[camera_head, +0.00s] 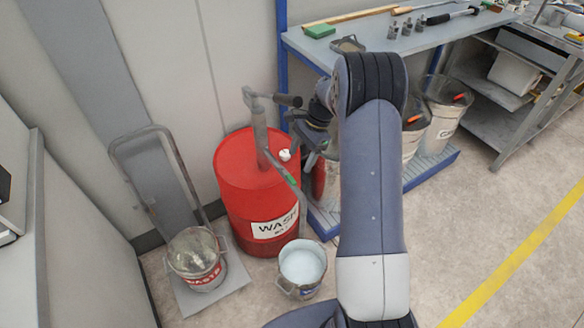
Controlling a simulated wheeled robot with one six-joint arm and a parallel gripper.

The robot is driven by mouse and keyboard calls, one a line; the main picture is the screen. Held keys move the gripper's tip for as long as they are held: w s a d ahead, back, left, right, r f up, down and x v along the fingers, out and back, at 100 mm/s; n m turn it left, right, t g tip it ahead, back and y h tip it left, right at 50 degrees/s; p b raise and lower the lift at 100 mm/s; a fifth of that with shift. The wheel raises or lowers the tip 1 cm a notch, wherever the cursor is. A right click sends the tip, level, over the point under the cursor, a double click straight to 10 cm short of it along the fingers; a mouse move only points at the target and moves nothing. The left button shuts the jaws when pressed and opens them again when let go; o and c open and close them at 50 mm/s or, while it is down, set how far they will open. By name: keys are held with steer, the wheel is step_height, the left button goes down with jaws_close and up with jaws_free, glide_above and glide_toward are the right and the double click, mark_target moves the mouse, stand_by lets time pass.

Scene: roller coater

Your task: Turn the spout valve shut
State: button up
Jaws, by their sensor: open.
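A red drum (235,190) labelled WASH stands against the wall with a grey hand pump (260,128) on its top. The pump's spout (302,198) slopes down to the right, then bends downward over a bucket (301,268). A small green part, apparently the spout valve (291,179), sits on the sloping pipe; its exact setting is too small to tell. The bucket holds pale liquid. My gripper (311,154) is above and right of the green part, apart from it, open and partly hidden by my arm. I see nothing in it.
A waste bucket (203,278) stands on a hand truck (168,205) at left. A blue-framed workbench (425,38) with tools is behind my arm. More buckets (443,112) stand on a low blue platform (437,164) at right. The floor at right is clear.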

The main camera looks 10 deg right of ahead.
mark_target(291, 179)
steer(key=x, duration=0.6)
steer(key=shift+s+a+f, duration=0.1)
steer(key=shift+a+f, duration=0.05)
steer(key=shift+f, duration=0.2)
steer(key=shift+c, duration=0.5)
steer(key=c, duration=1.3)
